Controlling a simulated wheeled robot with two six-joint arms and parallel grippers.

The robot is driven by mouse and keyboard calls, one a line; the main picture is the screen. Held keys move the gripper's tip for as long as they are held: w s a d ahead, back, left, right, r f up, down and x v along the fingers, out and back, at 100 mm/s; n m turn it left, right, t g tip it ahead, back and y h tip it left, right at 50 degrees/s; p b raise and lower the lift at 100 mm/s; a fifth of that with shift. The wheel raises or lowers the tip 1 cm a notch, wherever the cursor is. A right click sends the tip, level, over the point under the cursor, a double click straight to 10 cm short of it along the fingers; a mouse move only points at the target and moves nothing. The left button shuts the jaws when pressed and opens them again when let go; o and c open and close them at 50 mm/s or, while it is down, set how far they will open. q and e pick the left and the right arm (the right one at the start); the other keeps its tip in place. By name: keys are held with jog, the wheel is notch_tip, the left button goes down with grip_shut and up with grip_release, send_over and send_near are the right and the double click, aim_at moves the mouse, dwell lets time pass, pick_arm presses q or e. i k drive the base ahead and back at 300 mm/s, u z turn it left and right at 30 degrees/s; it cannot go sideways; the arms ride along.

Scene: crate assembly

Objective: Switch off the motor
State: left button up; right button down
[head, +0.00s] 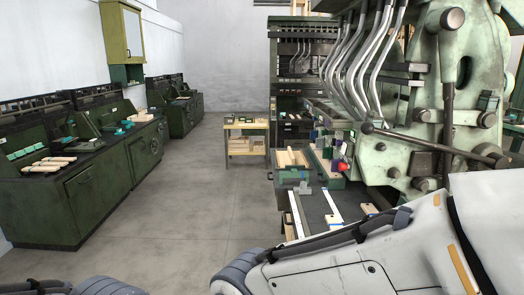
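A large green machine (430,100) with curved metal pipes stands at the right. A small red knob or button (343,167) shows on its near side, above a dark bench (325,207). I cannot tell from this view whether it is the motor's switch, or whether the motor is running. My white right arm link crosses the lower right and hides part of the bench and the machine's base. A grey ridged part of mine shows at the bottom left. Neither gripper's fingertips are in view.
Dark green cabinets (95,200) with consoles line the left wall. A small wooden table (246,140) stands at the back centre. A tall rack (292,85) with grey hoses stands behind the machine. A yellow-green wall cabinet (123,33) hangs at left. The middle floor is clear.

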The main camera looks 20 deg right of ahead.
aim_at(344, 146)
jog(key=u, duration=0.5)
jog(key=i, duration=2.8)
jog(key=z, duration=2.3)
